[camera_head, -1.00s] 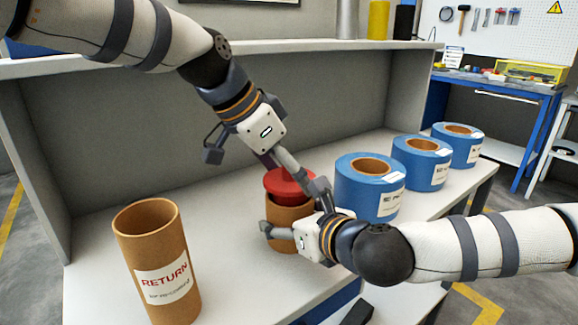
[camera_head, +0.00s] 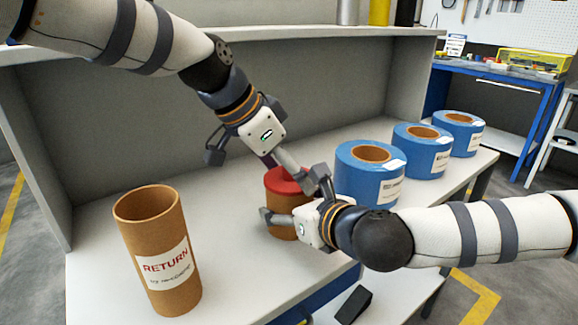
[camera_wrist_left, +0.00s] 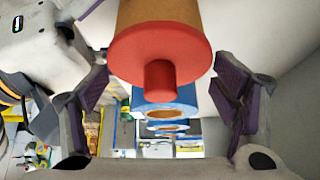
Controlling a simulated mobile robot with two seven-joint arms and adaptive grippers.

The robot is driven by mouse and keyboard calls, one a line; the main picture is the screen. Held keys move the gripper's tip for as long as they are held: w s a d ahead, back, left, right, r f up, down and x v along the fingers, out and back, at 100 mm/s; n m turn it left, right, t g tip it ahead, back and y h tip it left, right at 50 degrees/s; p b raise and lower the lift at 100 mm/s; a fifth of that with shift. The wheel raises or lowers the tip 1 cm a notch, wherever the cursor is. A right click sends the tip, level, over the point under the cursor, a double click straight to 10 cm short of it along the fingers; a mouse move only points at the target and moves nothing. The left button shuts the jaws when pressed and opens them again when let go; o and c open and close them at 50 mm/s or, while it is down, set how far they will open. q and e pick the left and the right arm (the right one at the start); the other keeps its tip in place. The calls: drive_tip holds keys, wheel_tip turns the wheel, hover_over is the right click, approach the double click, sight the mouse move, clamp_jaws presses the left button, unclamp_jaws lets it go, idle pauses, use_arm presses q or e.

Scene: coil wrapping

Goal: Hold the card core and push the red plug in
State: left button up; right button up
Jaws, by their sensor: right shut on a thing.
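The brown card core (camera_head: 283,230) stands upright on the bench, and my right gripper (camera_head: 294,197) is shut on it, with one finger at its front left and one at its far right. The red plug (camera_head: 284,183) covers the core's top. In the left wrist view the plug (camera_wrist_left: 130,57) has a round disc flat against the core (camera_wrist_left: 160,14), with no clear gap, and a short knob pointing at my palm. My left gripper (camera_head: 267,166) is above, fingers spread on either side; its open fingers also show in the wrist view (camera_wrist_left: 165,92). Its palm partly hides the plug.
A large brown tube labelled RETURN (camera_head: 155,235) stands at front left. Three blue coils (camera_head: 368,182) line the bench to the right. A grey back panel (camera_head: 130,120) closes the rear. Free bench lies between the tube and the core.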

use_arm(q)
drive_tip(key=shift+o, duration=0.6)
use_arm(e)
drive_tip(key=shift+f, duration=0.1)
use_arm(q)
drive_tip(key=shift+r, duration=0.1)
drive_tip(key=shift+s+a+r, duration=0.1)
drive_tip(key=shift+a+r, duration=0.05)
drive_tip(key=shift+r, duration=0.2)
drive_tip(key=v, duration=1.1)
drive_tip(key=shift+s+a, duration=0.1)
use_arm(e)
drive_tip(key=o, duration=1.3)
